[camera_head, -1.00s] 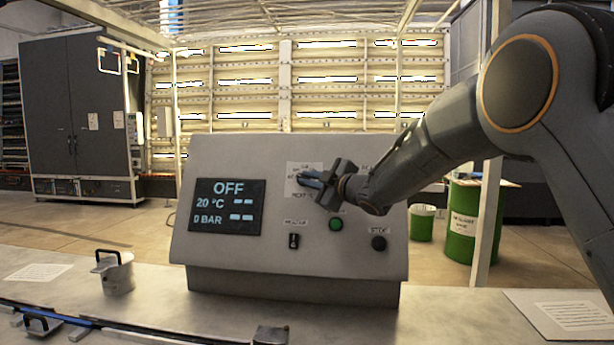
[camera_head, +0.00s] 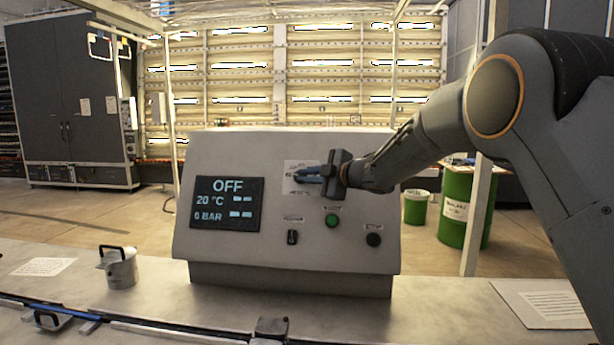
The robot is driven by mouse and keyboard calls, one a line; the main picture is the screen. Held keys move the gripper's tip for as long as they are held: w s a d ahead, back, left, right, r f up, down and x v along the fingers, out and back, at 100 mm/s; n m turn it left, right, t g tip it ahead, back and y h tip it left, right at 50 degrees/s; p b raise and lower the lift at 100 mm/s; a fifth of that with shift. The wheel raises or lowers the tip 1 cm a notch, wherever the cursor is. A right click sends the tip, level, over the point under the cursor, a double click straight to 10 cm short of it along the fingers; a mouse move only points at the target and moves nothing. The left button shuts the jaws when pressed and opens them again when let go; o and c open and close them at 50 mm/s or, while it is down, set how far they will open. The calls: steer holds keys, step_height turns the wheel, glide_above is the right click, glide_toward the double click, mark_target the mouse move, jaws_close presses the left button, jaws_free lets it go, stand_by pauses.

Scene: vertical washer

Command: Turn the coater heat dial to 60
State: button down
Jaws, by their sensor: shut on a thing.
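The grey slanted control panel (camera_head: 250,250) stands on the metal bench in the middle of the view. My gripper (camera_head: 308,174) comes in from the right and is shut on a dial at the white label plate (camera_head: 291,187) in the panel's upper middle. The fingers hide the dial, so its pointer and setting cannot be read. Much of the label is covered or blurred. My gripper also hides the panel's upper right.
Below sit a black switch (camera_head: 292,237), a green button (camera_head: 332,221) and a black knob (camera_head: 373,240). Green drums (camera_head: 466,205) stand behind.

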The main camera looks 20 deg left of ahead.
steer(key=c, duration=1.8)
jaws_free()
steer(key=shift+c, duration=0.2)
steer(key=shift+s, duration=0.1)
steer(key=b+v, duration=0.3)
steer(key=v, duration=0.4)
steer(key=shift+d, duration=0.35)
steer(key=shift+s+r, duration=0.1)
